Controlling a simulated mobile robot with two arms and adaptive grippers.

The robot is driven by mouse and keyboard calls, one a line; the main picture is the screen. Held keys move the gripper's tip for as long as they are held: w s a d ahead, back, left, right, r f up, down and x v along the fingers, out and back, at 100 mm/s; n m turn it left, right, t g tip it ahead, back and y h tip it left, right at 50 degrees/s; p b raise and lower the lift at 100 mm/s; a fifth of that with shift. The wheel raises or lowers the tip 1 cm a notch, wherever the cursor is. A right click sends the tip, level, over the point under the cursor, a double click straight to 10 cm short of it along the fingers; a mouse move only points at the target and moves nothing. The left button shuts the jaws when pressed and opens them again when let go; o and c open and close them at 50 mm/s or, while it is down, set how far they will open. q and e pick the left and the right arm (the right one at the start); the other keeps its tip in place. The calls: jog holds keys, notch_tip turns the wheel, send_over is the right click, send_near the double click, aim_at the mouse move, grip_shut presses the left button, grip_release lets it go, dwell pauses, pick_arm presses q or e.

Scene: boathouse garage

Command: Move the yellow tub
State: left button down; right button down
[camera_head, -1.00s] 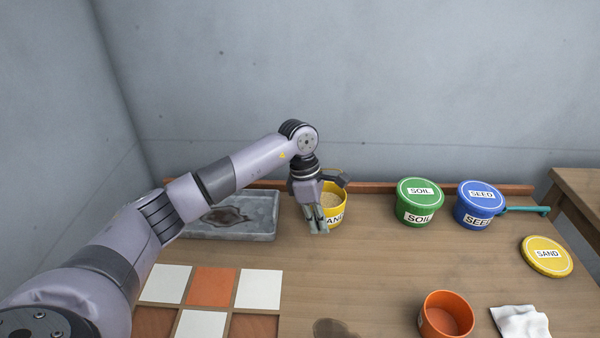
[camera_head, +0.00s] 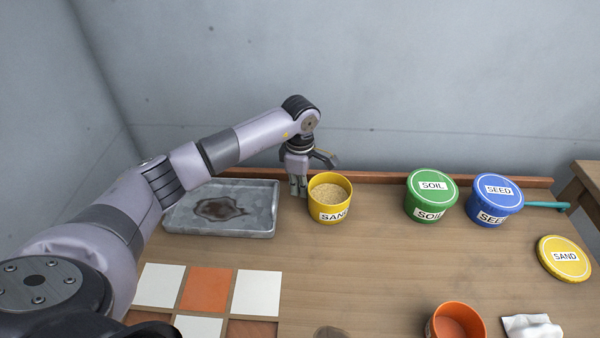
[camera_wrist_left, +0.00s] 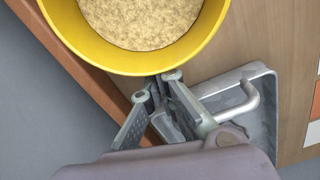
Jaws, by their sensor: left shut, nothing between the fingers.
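The yellow tub (camera_head: 330,205), labelled SAND, stands upright and lidless on the table near the back edge, full of sand. Its rim and sand also fill the top of the left wrist view (camera_wrist_left: 150,62). My left gripper (camera_head: 299,190) is beside the tub on its left, between it and the grey tray. Its fingers are shut and empty, pointing down; in the left wrist view the fingertips (camera_wrist_left: 158,80) appear right by the tub's rim. I cannot tell whether they touch it. The yellow SAND lid (camera_head: 564,258) lies at the far right. My right gripper is not seen.
A grey tray (camera_head: 180,225) with a dark stain lies left of the tub. A green SOIL tub (camera_head: 430,197) and blue SEED tub (camera_head: 494,200) stand to the right. An orange pot (camera_head: 457,325), white cloth (camera_head: 531,328) and tile board (camera_head: 234,312) are in front. The table's middle is clear.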

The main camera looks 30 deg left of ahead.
pick_arm(q)
jog(key=shift+f, duration=1.05)
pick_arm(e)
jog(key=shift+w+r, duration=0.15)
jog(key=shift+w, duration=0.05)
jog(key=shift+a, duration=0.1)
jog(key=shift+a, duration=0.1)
pick_arm(q)
jog(key=shift+w+d+b, duration=0.25)
jog(key=shift+d+b, duration=0.25)
jog(key=shift+d, duration=0.6)
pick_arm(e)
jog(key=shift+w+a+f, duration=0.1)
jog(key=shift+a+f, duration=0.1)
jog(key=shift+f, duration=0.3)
pick_arm(q)
jog(key=shift+r, duration=0.15)
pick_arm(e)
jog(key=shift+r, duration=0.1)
